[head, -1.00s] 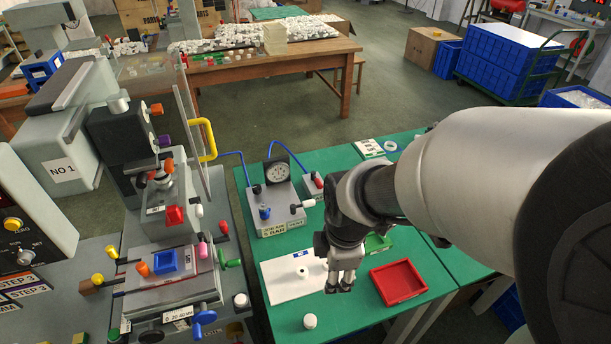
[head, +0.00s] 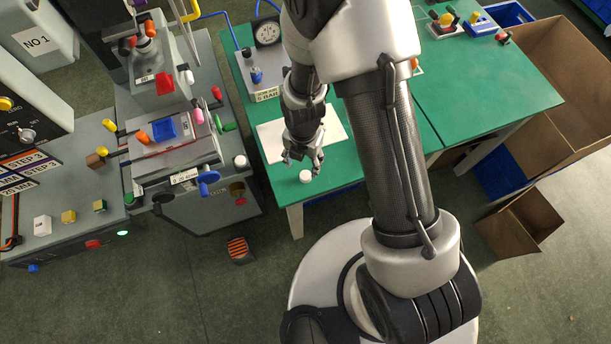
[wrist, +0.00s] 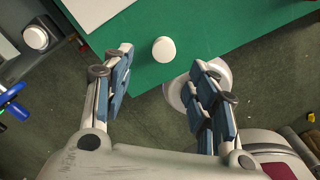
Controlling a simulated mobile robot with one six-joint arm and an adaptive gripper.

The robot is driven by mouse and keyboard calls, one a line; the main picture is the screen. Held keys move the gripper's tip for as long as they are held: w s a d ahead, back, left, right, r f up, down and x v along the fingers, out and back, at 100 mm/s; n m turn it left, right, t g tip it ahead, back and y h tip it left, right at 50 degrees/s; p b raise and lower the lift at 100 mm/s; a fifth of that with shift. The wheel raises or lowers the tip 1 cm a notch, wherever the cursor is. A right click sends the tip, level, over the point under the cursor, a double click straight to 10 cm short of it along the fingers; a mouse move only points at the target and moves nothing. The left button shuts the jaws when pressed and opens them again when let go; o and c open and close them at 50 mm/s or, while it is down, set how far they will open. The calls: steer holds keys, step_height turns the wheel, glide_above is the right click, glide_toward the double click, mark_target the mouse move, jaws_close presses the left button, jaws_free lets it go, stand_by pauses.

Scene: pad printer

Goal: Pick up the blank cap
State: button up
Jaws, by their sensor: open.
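A plain white round cap (head: 305,176) stands on the green table top near its front edge. In the wrist view the cap (wrist: 164,50) lies between and just beyond the fingertips, on the green surface. My gripper (head: 303,159) is just behind and above the cap in the head view. In the wrist view my gripper (wrist: 164,68) is open with nothing between its fingers. I see no contact with the cap.
A white sheet (head: 335,128) lies behind the cap, partly hidden by my gripper. The grey printing machine (head: 205,190) stands to the left, with another white cap-like knob (head: 240,161) on its edge. The green table (head: 480,75) has free room on the right.

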mark_target(306, 175)
steer(key=f+b, duration=0.1)
steer(key=f, duration=0.4)
steer(key=f+b, duration=0.1)
steer(key=f, duration=0.2)
steer(key=shift+d+b, duration=0.3)
steer(key=shift+r, duration=0.1)
steer(key=shift+c, duration=0.6)
steer(key=c, duration=0.7)
steer(key=shift+r, duration=0.1)
